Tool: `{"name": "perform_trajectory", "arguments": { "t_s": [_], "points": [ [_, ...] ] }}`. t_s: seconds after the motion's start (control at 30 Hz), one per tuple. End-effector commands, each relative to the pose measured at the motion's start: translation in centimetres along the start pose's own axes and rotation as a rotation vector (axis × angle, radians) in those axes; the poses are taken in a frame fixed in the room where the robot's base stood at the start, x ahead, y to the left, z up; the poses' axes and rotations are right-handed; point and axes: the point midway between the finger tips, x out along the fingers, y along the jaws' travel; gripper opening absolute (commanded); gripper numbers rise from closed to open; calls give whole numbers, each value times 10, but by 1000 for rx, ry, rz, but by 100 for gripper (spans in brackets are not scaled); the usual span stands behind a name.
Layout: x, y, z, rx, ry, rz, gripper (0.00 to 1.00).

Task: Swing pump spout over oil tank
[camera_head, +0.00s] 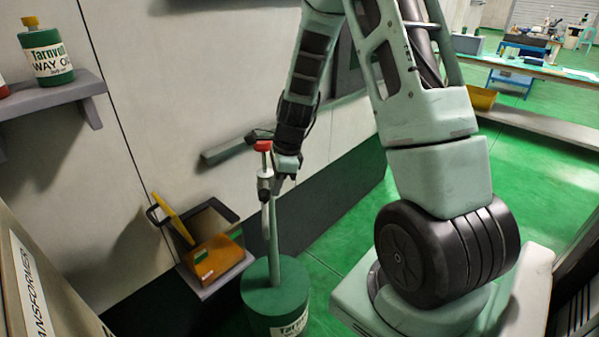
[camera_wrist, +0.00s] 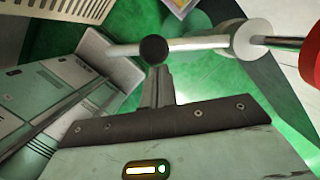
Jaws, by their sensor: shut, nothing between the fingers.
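A hand pump (camera_head: 265,186) with a red top (camera_head: 263,146) stands on a green drum (camera_head: 262,290) with a "Tarnvolt" label. My gripper (camera_head: 283,184) is right beside the pump, on its right side. In the wrist view my shut fingers (camera_wrist: 158,75) point at a pale bar of the pump (camera_wrist: 200,43), seemingly its spout, with a round black part (camera_wrist: 153,50) just beyond the fingertips. Nothing is held between them. Whether they touch the bar is unclear. The pump's red part (camera_wrist: 310,60) is at the right edge there. I cannot identify the oil tank for certain.
A small wall shelf left of the drum holds an orange box (camera_head: 217,259) and a yellow-handled item (camera_head: 172,217). A higher shelf (camera_head: 50,98) bears an oil bottle (camera_head: 46,55). The wall is close behind the pump. Green floor (camera_head: 345,240) is open right of the drum.

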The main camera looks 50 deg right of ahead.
Motion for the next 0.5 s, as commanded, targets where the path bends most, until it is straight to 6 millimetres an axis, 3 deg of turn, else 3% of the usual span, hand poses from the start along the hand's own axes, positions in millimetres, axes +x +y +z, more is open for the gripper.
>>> {"name": "perform_trajectory", "arguments": {
  "t_s": [0.5],
  "points": [
    [10,-5,62,472,2,-116,0]
  ]
}}
